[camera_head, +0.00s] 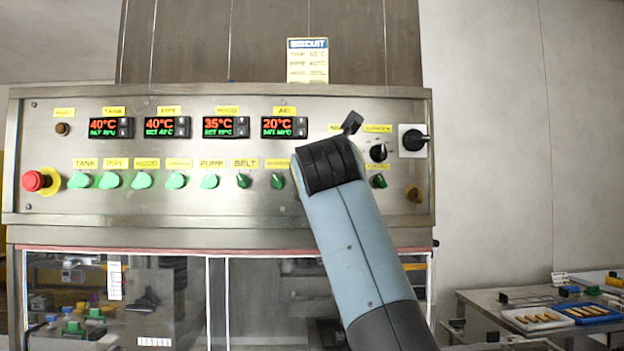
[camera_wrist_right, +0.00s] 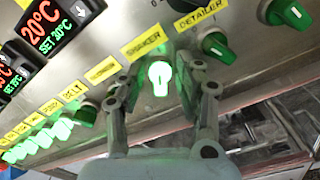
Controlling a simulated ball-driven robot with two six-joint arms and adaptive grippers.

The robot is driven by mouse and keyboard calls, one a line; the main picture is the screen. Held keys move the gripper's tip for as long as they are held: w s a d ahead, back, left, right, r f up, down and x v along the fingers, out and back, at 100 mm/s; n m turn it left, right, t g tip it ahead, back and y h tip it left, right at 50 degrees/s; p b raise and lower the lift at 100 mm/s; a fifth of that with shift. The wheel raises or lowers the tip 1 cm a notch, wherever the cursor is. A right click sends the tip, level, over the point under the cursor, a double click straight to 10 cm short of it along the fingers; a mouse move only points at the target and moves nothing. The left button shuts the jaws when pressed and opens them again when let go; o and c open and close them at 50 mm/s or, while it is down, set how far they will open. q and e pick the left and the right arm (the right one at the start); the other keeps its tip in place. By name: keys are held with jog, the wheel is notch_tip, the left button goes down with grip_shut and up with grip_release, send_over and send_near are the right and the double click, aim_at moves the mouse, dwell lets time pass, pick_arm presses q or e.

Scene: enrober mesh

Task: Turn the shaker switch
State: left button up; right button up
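The shaker switch (camera_wrist_right: 160,78) is a small knob, lit bright pale green, below the yellow SHAKER label (camera_wrist_right: 145,41) in the right wrist view. My right gripper (camera_wrist_right: 158,88) is open, with one finger on each side of the switch. Gaps show between the fingers and the knob, and I cannot tell whether either touches it. In the head view my right arm covers the shaker switch and the gripper's fingers. My left gripper is not in view.
The detailer switch (camera_wrist_right: 216,46) sits close to the right finger. A row of green switches, including the belt switch (camera_head: 243,181), runs left along the steel panel (camera_head: 60,105). A red stop button (camera_head: 33,181) is far left, a black rotary switch (camera_head: 413,140) far right.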

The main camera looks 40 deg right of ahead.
jog(key=shift+s, duration=0.1)
jog(key=c, duration=0.4)
jog(key=shift+a, duration=0.1)
jog(key=shift+c, duration=1.1)
grip_shut()
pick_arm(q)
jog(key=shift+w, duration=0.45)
